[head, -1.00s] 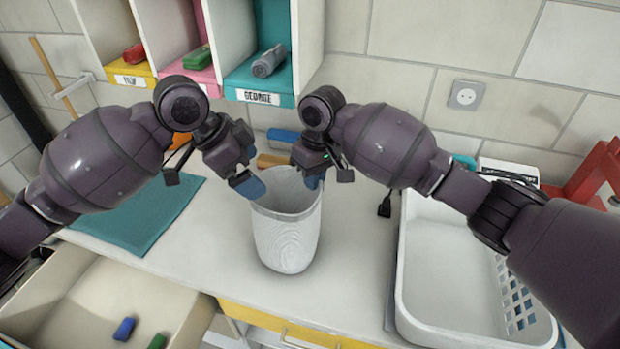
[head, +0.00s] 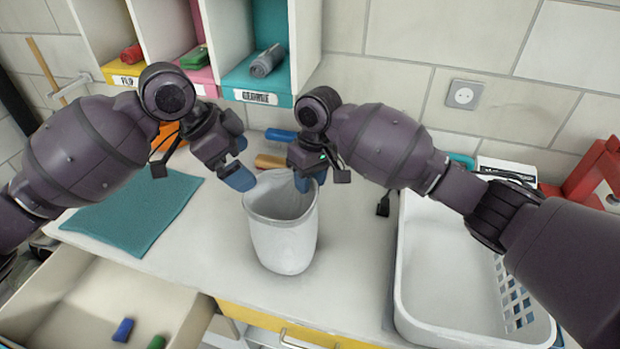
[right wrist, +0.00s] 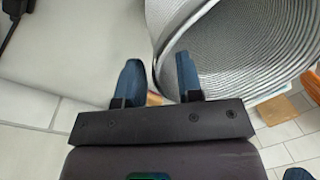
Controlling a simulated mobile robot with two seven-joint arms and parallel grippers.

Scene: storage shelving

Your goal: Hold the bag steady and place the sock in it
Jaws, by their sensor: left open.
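The bag (head: 283,245) is a pale grey, bin-shaped container standing upright on the white counter, its open top facing up. It also shows in the right wrist view (right wrist: 240,50). My right gripper (head: 309,182) is at the bag's far right rim. In the right wrist view its fingers (right wrist: 160,78) are apart, with the rim between them, one inside and one outside. My left gripper (head: 238,172) is open and empty, just left of the bag's rim. No sock can be made out for certain; the bag's bottom is hidden.
Cubbies at the back hold small red (head: 131,54), green (head: 194,58) and grey (head: 267,61) rolled items. A teal mat (head: 135,215) lies left. An open drawer (head: 75,290) holds blue and green items. A white basket (head: 440,300) stands right.

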